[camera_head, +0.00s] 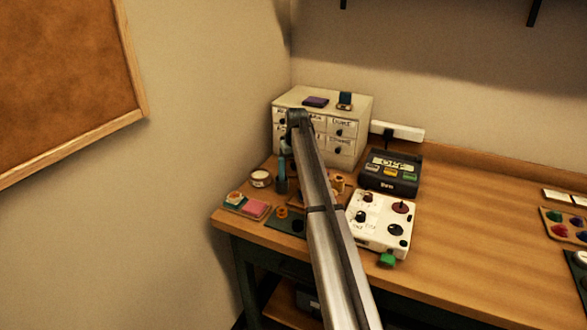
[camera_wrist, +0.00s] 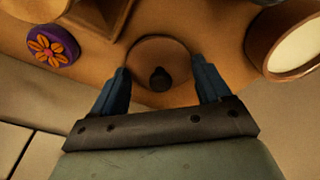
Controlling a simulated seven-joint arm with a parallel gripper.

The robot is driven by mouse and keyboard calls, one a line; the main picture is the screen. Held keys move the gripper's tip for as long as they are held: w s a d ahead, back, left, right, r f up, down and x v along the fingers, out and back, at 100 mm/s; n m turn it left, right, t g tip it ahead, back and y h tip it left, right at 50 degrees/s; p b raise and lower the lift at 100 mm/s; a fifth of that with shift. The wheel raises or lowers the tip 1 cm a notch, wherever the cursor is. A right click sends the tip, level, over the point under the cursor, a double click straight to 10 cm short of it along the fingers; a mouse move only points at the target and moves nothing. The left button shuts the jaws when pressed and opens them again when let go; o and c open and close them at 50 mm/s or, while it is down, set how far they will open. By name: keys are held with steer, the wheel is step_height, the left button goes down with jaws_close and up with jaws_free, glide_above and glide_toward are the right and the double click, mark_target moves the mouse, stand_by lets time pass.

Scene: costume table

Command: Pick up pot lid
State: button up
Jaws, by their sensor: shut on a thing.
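The pot lid (camera_wrist: 150,50) is a round brown disc with a small dark knob, in the upper middle of the wrist view. My gripper (camera_wrist: 160,72) has its two blue fingers on either side of the lid and is shut on it. In the head view my gripper (camera_head: 282,178) points down over the left part of the table, in front of the drawer cabinet. The lid cannot be made out in the head view. Whether it touches the table is unclear.
A cream drawer cabinet (camera_head: 343,148) stands behind my arm. A white-topped round jar (camera_head: 260,178) sits left of my gripper. A purple disc with an orange flower (camera_wrist: 52,45) lies near the lid. A black device (camera_head: 390,185) and white panel (camera_head: 380,232) stand to the right.

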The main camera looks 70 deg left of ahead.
step_height(320, 180, up, 28)
steer(key=shift+s+a+f, duration=0.15)
steer(key=shift+s+f, duration=0.1)
steer(key=shift+s, duration=0.15)
steer(key=shift+n, duration=0.3)
steer(key=s+f, duration=0.4)
steer(key=shift+s+a+f, duration=0.2)
steer(key=shift+s+f, duration=0.2)
steer(key=s+f+n, duration=0.1)
steer(key=s+f, duration=0.1)
steer(key=f, duration=0.2)
steer(key=s+d+f+n, duration=0.1)
steer(key=s+f+n, duration=0.1)
steer(key=s+f, duration=0.1)
steer(key=s+d+f+n, duration=0.1)
steer(key=s+f+n, duration=0.1)
steer(key=f, duration=0.3)
steer(key=shift+s+d+g, duration=0.2)
steer(key=shift+g, duration=0.2)
steer(key=shift+f, duration=0.1)
steer(key=shift+f, duration=3.05)
steer(key=shift+f, duration=0.15)
